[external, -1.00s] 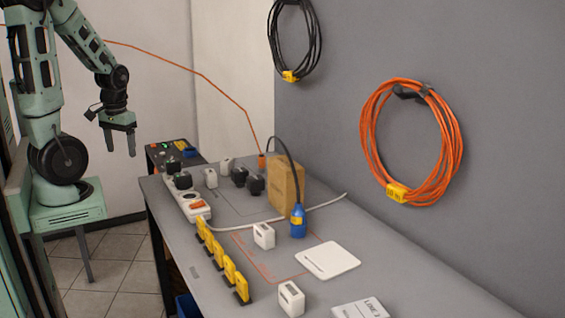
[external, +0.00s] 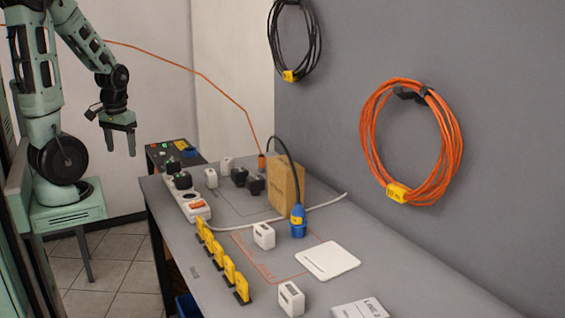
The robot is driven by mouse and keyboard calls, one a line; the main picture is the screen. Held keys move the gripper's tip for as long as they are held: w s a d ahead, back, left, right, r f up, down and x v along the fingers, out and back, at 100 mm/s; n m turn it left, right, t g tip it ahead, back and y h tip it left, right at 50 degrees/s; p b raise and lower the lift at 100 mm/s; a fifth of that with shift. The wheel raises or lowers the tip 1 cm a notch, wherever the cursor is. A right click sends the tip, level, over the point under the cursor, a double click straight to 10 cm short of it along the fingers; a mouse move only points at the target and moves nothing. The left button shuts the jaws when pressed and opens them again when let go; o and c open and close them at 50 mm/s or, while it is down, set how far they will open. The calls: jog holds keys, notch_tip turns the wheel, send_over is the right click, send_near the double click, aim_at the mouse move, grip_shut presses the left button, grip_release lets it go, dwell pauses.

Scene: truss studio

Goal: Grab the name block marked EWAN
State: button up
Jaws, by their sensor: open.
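Several yellow name blocks (external: 229,269) stand in black holders in a row along the near left edge of the grey table (external: 195,272). Their lettering is too small to read, so I cannot tell which one is marked EWAN. My gripper (external: 119,152) hangs open and empty, pointing down, to the left of the table and well apart from the blocks.
A white power strip (external: 190,206) with black plugs lies behind the blocks. White blocks (external: 263,236), a cardboard box (external: 285,187), a blue connector (external: 298,222) and a white plate (external: 328,260) are on the table. An orange cable (external: 205,78) runs behind my arm.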

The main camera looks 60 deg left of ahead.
jog(key=c, duration=0.4)
